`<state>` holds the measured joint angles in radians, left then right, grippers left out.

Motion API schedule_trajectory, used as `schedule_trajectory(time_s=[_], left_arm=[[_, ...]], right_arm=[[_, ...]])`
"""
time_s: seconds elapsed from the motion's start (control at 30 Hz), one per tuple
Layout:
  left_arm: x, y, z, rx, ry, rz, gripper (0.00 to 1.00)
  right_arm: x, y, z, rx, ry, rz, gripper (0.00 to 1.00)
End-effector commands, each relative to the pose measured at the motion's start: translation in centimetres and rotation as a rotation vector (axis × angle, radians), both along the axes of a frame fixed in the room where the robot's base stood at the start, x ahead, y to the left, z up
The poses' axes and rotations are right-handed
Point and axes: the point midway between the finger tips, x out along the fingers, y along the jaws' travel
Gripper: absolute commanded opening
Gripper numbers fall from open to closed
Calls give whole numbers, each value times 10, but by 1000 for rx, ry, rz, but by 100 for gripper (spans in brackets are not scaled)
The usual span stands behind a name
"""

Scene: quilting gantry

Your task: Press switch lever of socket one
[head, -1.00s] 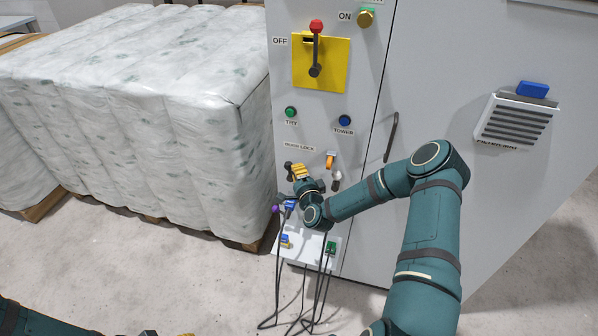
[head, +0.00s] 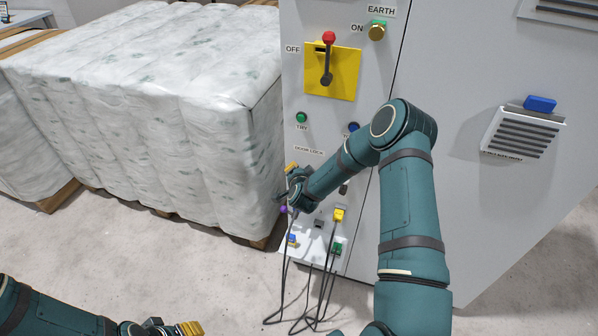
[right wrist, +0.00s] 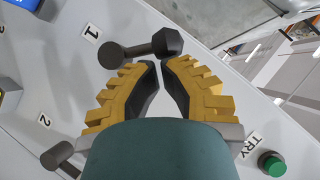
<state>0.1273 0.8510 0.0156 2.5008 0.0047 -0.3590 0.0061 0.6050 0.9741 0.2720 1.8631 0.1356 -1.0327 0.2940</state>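In the right wrist view a dark lever (right wrist: 168,42) with a round knob at its left end stands out from the grey panel beside the label "1" (right wrist: 92,33). My right gripper (right wrist: 159,67) is just short of it, its yellow fingertips drawn nearly together with nothing between them. Whether they touch the lever is unclear. A second dark lever (right wrist: 58,153) is near the label "2" (right wrist: 44,121). In the head view my right gripper (head: 289,170) is at the cabinet's left edge and hides lever one. My left gripper (head: 172,328) is low, partly cut off.
Plugs with hanging cables sit low on the cabinet: yellow (head: 339,215), blue (head: 292,240) and green (head: 336,249). A red-knobbed lever on a yellow plate (head: 343,75) is above. Wrapped bales (head: 150,110) stand close on the left. Open floor (head: 130,265) lies in front.

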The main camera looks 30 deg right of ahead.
Motion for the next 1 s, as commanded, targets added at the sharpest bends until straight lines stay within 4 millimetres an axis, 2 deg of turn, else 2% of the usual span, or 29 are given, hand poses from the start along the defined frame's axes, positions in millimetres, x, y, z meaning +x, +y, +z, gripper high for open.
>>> schedule_trajectory(time_s=[0.37, 0.73, 1.0], left_arm=[[-1, 0, -1, 0, 2, -2, 47], [-1, 0, 6, 0, 2, -1, 47], [-1, 0, 6, 0, 2, -1, 47]], right_arm=[[1, 0, 0, 2, -2, -1, 0], [1, 1, 14, 2, -3, 0, 0], [1, 1, 15, 2, -2, -1, 0]])
